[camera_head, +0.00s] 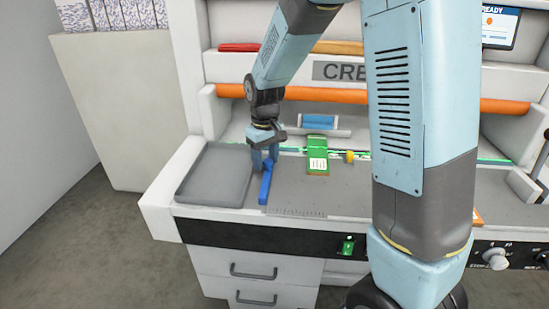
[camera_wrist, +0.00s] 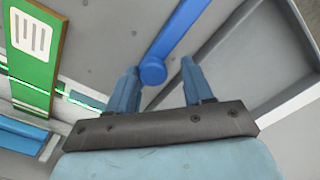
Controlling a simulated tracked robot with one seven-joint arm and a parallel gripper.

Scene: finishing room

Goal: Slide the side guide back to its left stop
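The side guide appears to be the blue bar (camera_head: 265,188) lying front to back on the grey bed, just right of the dark grey tray (camera_head: 212,178). In the wrist view the blue bar (camera_wrist: 184,30) ends in a round knob (camera_wrist: 152,71). My gripper (camera_head: 264,163) points down at the bar's far end. In the wrist view its fingers (camera_wrist: 160,65) stand apart either side of the knob, with a visible gap, so it is open. I cannot tell whether either finger touches the knob.
A green labelled block (camera_head: 318,160) stands on the bed to the right, by a thin green strip. A yellow knob (camera_head: 350,156) is beside it. Ruler marks (camera_head: 297,212) run along the front. An orange roller (camera_head: 336,96) crosses behind my gripper. My arm hides the bed's right part.

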